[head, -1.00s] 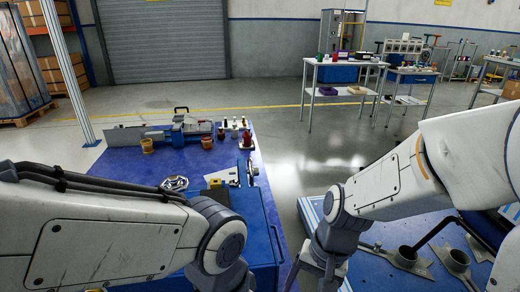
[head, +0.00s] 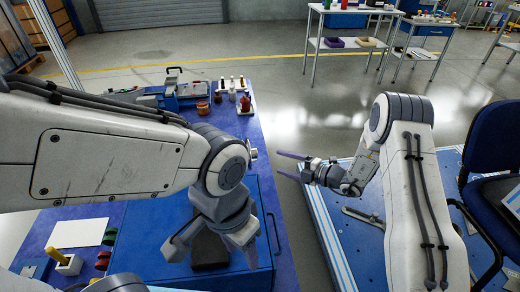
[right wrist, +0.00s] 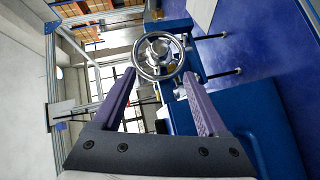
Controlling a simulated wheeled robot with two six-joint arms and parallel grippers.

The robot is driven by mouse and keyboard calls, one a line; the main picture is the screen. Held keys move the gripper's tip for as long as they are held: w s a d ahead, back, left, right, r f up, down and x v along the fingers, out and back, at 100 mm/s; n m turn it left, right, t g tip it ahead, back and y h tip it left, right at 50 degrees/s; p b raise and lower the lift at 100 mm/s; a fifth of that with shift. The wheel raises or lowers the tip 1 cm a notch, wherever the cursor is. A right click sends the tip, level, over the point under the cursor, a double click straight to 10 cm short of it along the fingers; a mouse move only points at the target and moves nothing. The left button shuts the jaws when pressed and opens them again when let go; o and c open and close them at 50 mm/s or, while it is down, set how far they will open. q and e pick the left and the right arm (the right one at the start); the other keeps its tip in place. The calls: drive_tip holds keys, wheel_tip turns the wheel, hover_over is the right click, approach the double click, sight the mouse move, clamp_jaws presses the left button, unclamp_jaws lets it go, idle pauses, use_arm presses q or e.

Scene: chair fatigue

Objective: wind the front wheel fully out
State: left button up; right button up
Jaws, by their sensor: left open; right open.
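A chrome handwheel (right wrist: 158,55) with a round rim shows in the right wrist view, just beyond and between the fingertips of my right gripper (right wrist: 160,77). That gripper is open and empty, and a gap to the wheel seems to remain. In the head view my right gripper (head: 280,163) points left toward the bench, its fingers apart. The wheel is not clearly visible there, hidden behind my left arm. My left gripper (head: 212,256) hangs over the blue cabinet, open, pointing down. I cannot tell how far out the wheel is wound.
The blue bench (head: 140,213) carries a machine (head: 185,93), small pots (head: 203,107), a white sheet (head: 79,233) and a yellow-handled tool (head: 58,255). A dark blue chair (head: 495,140) stands at right. Clear grey floor lies beyond the bench.

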drive_tip(key=x, duration=1)
drive_tip(key=shift+w+a+b, duration=0.25)
drive_tip(key=shift+b, duration=0.15)
clamp_jaws()
